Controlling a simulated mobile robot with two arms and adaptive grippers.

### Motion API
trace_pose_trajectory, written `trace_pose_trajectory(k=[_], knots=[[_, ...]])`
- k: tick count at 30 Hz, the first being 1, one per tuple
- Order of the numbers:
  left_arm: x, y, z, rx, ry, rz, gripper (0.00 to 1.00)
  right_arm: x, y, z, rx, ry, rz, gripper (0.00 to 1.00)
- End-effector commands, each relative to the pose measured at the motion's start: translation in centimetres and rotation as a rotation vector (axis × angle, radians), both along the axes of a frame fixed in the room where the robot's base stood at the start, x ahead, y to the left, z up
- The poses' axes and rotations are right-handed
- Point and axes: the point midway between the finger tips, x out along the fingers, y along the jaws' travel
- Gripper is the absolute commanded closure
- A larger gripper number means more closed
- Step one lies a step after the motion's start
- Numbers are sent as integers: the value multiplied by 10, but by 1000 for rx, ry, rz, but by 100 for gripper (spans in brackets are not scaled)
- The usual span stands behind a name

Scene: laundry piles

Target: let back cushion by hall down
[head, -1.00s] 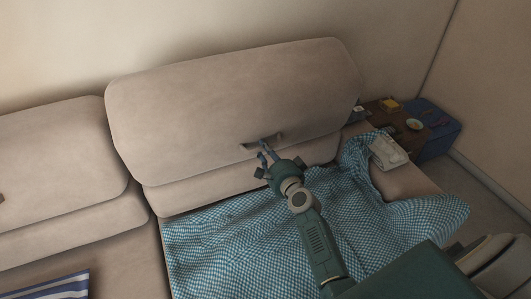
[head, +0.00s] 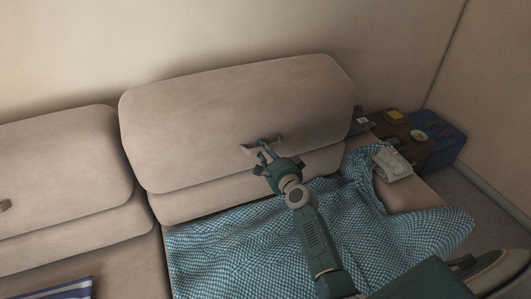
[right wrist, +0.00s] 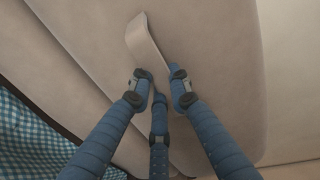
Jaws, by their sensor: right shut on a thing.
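The beige back cushion by the hall (head: 235,115) is the right-hand one on the sofa in the head view. It leans raised and tilted above the lower backrest part. A pale strap handle (head: 250,149) is on its front near the lower edge; it also shows in the right wrist view (right wrist: 145,40). My right gripper (head: 266,153) is at this handle, its blue fingers (right wrist: 158,78) closed around the lower part of the strap. The fingers hide part of it. My left gripper is not in view.
A blue-white checked cloth (head: 235,245) covers the seat below. A folded pale item (head: 393,163) lies near the armrest. A brown case (head: 405,135) and a blue case (head: 448,148) stand at the right. Another back cushion (head: 65,160) is at the left.

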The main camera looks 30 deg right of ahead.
Motion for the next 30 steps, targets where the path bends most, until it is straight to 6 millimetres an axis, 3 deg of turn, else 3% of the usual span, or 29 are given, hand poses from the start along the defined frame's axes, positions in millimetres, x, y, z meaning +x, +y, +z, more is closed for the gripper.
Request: trace_pose_trajectory(k=[1, 18, 25, 26, 27, 30], knots=[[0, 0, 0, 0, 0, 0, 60, 1, 1, -6, 2, 12, 3, 100], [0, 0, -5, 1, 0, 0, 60, 25, 0, -3, 2, 14, 4, 100], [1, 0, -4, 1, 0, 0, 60, 26, 0, -4, 3, 16, 4, 100], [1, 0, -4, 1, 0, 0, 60, 26, 0, -4, 3, 16, 5, 77], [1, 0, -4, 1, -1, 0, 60, 26, 0, -3, 3, 16, 4, 69], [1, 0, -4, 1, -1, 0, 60, 26, 0, -2, 2, 13, 4, 69]])
